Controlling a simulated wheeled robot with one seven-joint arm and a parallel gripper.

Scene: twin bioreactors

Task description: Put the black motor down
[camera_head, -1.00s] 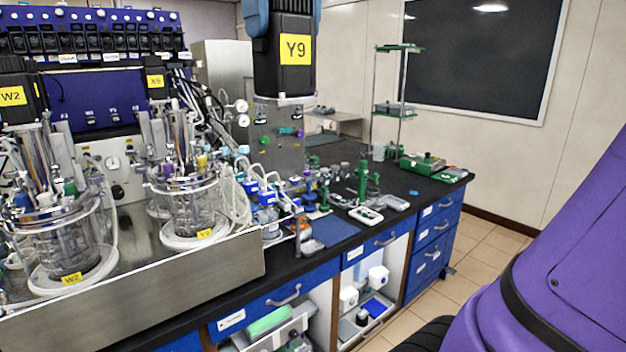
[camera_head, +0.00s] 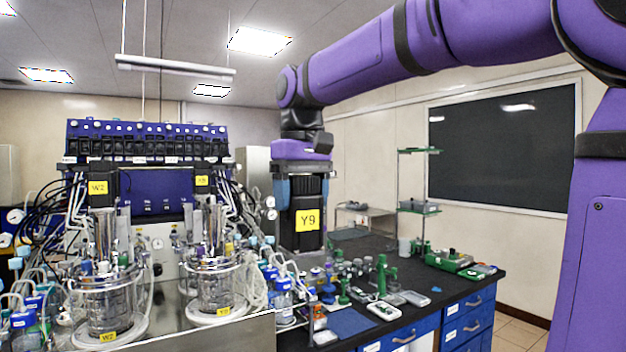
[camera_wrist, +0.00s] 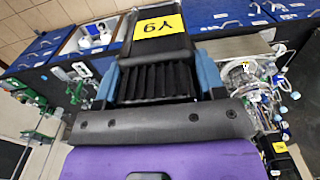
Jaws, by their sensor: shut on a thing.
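My gripper (camera_head: 303,193) is shut on the black motor (camera_head: 308,240), which carries a yellow Y9 label. Blue fingers clasp its two sides.
The black bench (camera_head: 455,285) holds green stands (camera_head: 381,275), small bottles, a white scale (camera_head: 384,311) and a blue mat (camera_head: 350,323). A green shelf rack (camera_head: 418,208) stands behind. Tubing and bottles crowd around the vessels. Some bare bench lies at the right.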

